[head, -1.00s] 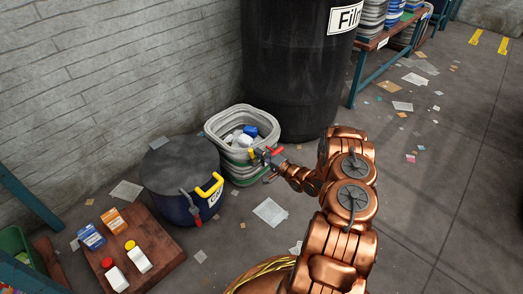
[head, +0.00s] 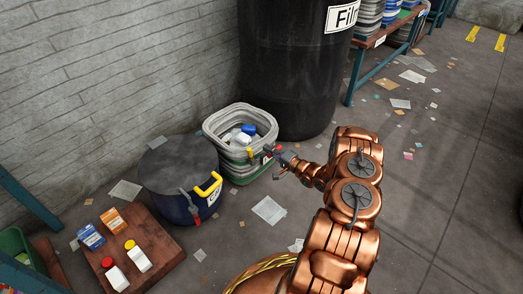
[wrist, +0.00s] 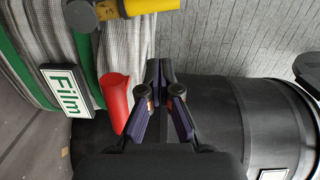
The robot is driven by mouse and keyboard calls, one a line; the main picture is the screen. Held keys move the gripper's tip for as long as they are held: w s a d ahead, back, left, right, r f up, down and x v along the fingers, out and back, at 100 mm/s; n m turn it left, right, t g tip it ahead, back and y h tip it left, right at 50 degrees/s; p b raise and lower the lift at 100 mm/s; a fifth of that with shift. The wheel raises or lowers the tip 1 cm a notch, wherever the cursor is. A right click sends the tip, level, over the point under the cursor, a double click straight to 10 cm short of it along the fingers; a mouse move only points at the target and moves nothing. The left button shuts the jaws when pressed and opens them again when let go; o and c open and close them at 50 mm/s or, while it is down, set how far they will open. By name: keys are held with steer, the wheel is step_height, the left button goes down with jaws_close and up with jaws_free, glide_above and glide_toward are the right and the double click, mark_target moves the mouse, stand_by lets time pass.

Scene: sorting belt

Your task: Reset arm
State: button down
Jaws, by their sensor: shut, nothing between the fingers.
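My copper arm reaches in from the lower right of the head view. My gripper (head: 270,153) is at the right rim of a grey-and-green striped bin (head: 243,174) that holds white and blue bottles (head: 240,136). In the wrist view my gripper (wrist: 160,68) is shut with nothing between its fingers. The bin's wall, with a green "Film" label (wrist: 66,90), a red handle (wrist: 116,100) and a yellow part (wrist: 136,7), is just left of the fingers. I cannot tell whether the gripper touches the bin.
A large black "Film" barrel (head: 292,75) stands behind the bin. A lidded dark blue bin (head: 180,180) is to its left. A wooden board (head: 158,260) with cartons and bottles lies lower left. A shelf (head: 375,65) stands at the back. The floor at right is open, with scattered paper.

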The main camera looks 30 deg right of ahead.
steer(key=p+v, duration=0.2)
steer(key=v, duration=0.6)
steer(key=shift+d+r, duration=0.15)
steer(key=shift+r, duration=0.05)
